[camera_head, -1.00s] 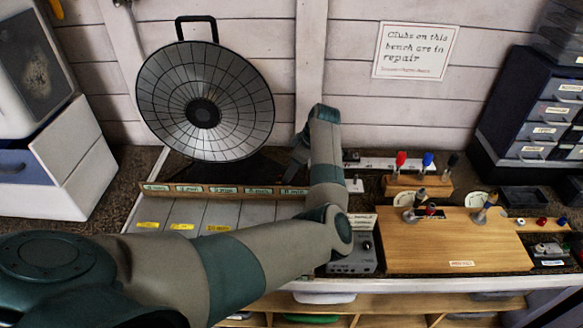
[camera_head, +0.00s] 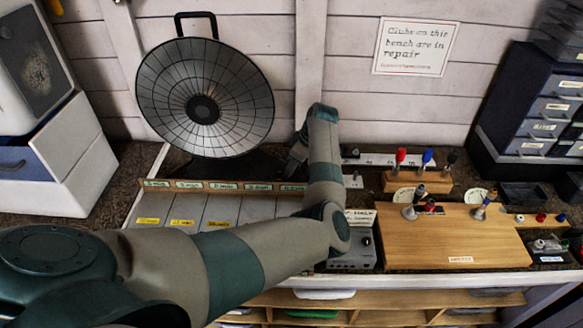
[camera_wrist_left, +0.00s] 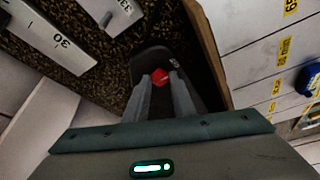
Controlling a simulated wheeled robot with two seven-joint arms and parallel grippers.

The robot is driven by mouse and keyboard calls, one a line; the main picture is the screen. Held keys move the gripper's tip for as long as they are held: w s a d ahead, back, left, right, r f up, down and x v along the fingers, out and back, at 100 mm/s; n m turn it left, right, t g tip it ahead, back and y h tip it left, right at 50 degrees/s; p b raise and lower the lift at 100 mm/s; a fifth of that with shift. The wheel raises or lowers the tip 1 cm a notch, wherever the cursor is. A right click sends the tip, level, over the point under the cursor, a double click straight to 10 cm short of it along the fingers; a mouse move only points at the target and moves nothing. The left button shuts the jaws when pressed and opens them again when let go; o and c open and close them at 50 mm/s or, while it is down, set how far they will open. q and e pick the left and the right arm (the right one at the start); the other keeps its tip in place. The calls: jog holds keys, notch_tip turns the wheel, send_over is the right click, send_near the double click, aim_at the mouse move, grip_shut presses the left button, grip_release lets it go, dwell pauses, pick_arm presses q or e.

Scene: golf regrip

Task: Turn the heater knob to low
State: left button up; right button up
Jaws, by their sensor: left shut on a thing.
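The heater (camera_head: 205,100) is a round, dark-ribbed dish with a black handle at the back left of the bench. Its red knob (camera_wrist_left: 160,77) shows in the left wrist view on a dark base, between my left fingertips. My left gripper (camera_wrist_left: 161,82) is shut on the knob. In the head view the left gripper (camera_head: 294,163) reaches down to the right of the dish, and the knob is hidden there. The knob's setting marks cannot be read. My right gripper is in neither view.
A wooden strip with labels (camera_head: 225,187) edges a grey tray (camera_head: 195,207) in front of the heater. A grey control box (camera_head: 352,260) stands beside my forearm. A wooden board (camera_head: 455,240) with tools lies to the right. A numbered scale (camera_wrist_left: 55,40) is near the gripper.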

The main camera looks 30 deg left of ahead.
pick_arm(q)
jog(key=m+t, duration=0.1)
jog(key=m, duration=0.3)
jog(key=m+t, duration=0.1)
jog(key=m, duration=0.1)
jog(key=shift+s+a+t, duration=0.1)
jog(key=shift+s+t, duration=0.2)
jog(key=m, duration=0.2)
jog(key=m+t+h, duration=0.1)
jog(key=m, duration=0.2)
jog(key=shift+s+a+r+t, duration=0.1)
jog(key=shift+a+t, duration=0.05)
jog(key=shift+t, duration=0.15)
jog(key=shift+m+h, duration=0.3)
jog(key=o, duration=1)
